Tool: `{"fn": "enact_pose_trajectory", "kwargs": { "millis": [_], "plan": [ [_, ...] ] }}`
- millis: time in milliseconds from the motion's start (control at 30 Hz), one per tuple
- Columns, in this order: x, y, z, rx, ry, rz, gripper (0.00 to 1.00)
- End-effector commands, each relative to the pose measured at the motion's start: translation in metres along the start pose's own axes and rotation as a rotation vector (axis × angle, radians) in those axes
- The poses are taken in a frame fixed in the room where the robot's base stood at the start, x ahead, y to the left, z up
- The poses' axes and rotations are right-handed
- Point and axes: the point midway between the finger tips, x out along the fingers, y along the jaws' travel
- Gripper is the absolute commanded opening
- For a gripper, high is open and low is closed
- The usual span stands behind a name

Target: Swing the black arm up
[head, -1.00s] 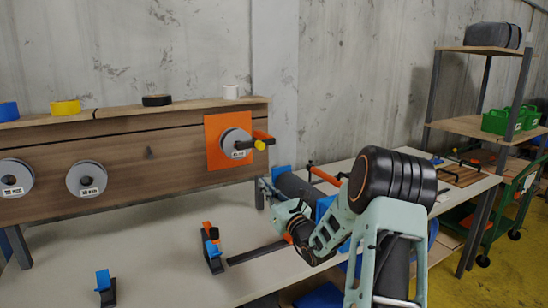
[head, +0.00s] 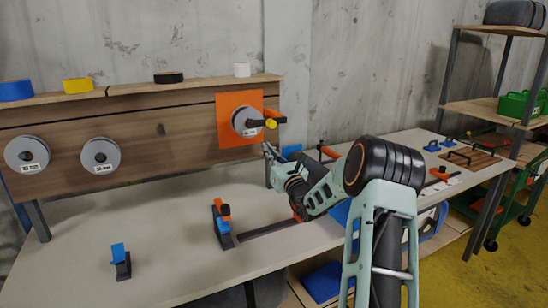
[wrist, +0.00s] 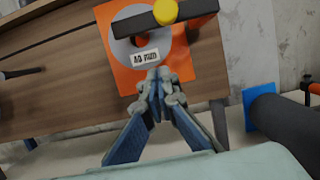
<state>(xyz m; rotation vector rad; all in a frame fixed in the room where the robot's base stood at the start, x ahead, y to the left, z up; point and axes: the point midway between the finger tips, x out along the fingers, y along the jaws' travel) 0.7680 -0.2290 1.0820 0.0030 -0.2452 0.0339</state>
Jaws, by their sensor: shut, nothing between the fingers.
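The black arm (wrist: 140,25) is a dark bar lying nearly level across a grey disc marked 40 mm, on an orange plate (head: 229,123). A yellow knob (wrist: 166,11) sits in front of the bar. In the head view the yellow knob (head: 270,124) and an orange end piece (head: 274,115) stick out to the right of the disc. My gripper (wrist: 159,74) is shut and empty. Its fingertips show just below the disc's label and beneath the bar, apart from the bar in the picture. In the head view my gripper (head: 268,149) is small and partly hidden by my own arm.
A wooden back panel carries two more grey discs (head: 28,154) (head: 100,156) at left. Tape rolls (head: 78,86) line its top ledge. Clamps (head: 222,223) stand on the pale bench (head: 180,220). A dark roll (wrist: 285,120) with a blue end lies right of my gripper.

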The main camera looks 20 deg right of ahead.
Motion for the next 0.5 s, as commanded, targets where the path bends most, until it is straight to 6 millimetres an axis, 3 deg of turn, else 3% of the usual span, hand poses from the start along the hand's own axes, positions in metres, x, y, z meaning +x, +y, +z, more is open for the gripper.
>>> {"fn": "enact_pose_trajectory", "kwargs": {
  "millis": [133,300,500],
  "plan": [
    [0.024,0.001,0.000,0.002,-0.001,0.001,0.00],
    [0.029,0.000,0.028,-0.001,-0.001,0.000,0.00],
    [0.031,0.000,0.038,0.002,0.000,0.000,0.00]
  ]
}}
